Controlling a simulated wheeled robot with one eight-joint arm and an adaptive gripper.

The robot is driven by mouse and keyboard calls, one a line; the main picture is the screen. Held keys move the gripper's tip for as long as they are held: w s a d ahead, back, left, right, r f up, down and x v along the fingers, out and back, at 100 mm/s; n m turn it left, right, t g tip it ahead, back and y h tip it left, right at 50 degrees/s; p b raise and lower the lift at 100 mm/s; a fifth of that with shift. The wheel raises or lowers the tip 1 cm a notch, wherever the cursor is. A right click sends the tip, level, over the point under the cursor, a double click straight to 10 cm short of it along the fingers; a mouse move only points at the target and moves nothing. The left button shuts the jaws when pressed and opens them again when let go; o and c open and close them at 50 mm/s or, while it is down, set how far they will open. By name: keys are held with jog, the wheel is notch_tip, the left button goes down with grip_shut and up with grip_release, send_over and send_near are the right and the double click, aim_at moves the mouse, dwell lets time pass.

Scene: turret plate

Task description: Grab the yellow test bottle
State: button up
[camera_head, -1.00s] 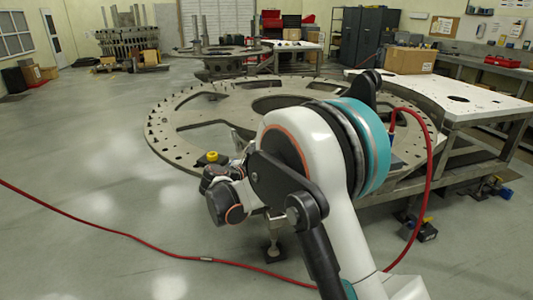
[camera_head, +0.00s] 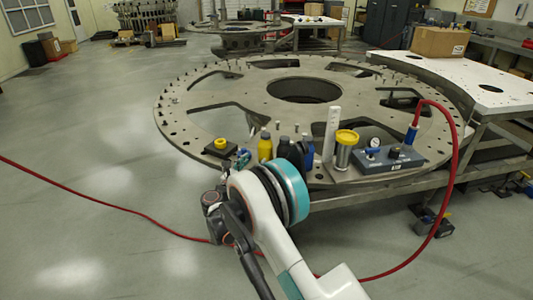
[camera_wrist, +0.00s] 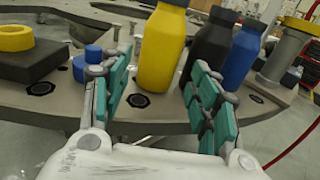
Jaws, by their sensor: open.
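The yellow test bottle (camera_head: 265,146) stands upright on the near rim of the turret plate, with a dark cap. In the wrist view the yellow bottle (camera_wrist: 162,48) stands straight ahead between the two finger lines, its top cut off by the frame. My gripper (camera_wrist: 160,90) is open with teal-padded fingers left and right of the bottle's lower part. The right finger is close to the black bottle (camera_wrist: 209,45). No contact with the yellow bottle can be made out.
A blue bottle (camera_wrist: 242,55) stands right of the black one. Left are small blue parts (camera_wrist: 86,65) and a yellow ring on a dark block (camera_wrist: 30,55). A yellow-lidded can (camera_head: 345,148) and a blue gauge box (camera_head: 388,160) with a red hose stand further right. The turret plate (camera_head: 230,88) is wide.

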aim_at(262, 154)
jog(key=x, duration=0.3)
jog(key=shift+w, duration=0.2)
jog(key=b+x, duration=0.2)
jog(key=x, duration=0.3)
jog(key=shift+d+b, duration=0.2)
jog(key=shift+b, duration=0.1)
jog(key=shift+r, duration=0.1)
jog(key=c, duration=1.1)
